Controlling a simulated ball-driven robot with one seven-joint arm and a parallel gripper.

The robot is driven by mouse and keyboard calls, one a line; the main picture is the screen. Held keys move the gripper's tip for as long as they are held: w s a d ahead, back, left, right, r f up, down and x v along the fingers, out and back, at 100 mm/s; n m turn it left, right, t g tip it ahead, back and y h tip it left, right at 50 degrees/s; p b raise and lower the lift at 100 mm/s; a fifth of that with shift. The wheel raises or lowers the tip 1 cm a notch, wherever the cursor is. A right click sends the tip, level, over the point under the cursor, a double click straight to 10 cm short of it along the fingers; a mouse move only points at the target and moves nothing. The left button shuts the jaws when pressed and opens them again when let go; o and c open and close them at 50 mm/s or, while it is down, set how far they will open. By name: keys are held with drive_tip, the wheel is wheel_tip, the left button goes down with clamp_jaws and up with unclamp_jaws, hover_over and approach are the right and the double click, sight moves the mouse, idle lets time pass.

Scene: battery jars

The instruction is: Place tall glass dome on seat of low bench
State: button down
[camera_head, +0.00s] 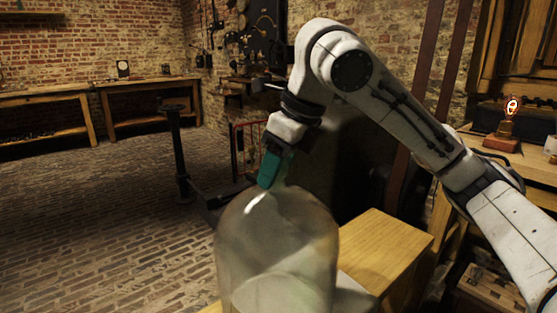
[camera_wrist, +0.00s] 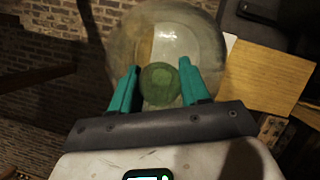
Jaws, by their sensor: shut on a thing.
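The tall glass dome (camera_head: 277,250) is a clear, rounded bell shape in the lower middle of the head view. The wrist view looks down on its wide glass body (camera_wrist: 205,40) and its round green knob (camera_wrist: 160,85). My gripper (camera_head: 270,184) is above the dome, its teal fingers (camera_wrist: 160,70) on both sides of the knob and shut on it. The dome looks upright. A light wooden top (camera_head: 385,248), possibly the low bench's seat, lies behind and right of the dome and also shows in the wrist view (camera_wrist: 265,75). The dome's lower rim is cut off, so I cannot tell if it touches anything.
A dark metal stand (camera_head: 178,150) rises from the brick floor (camera_head: 90,220) behind and left. Workbenches (camera_head: 150,85) line the far wall. A lit lamp (camera_head: 505,125) stands on a wooden surface at right. The floor at left is clear.

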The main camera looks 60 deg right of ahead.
drive_tip(key=shift+f, duration=0.5)
drive_tip(key=shift+s+a+f+b, duration=0.1)
drive_tip(key=shift+f+b, duration=0.2)
drive_tip(key=shift+f, duration=0.15)
drive_tip(key=c, duration=0.5)
unclamp_jaws()
drive_tip(key=shift+f, duration=0.2)
drive_tip(key=shift+c, duration=0.2)
drive_tip(key=p+v, duration=0.5)
drive_tip(key=v, duration=0.8)
drive_tip(key=shift+w+r+p, duration=0.3)
drive_tip(key=shift+r, duration=0.15)
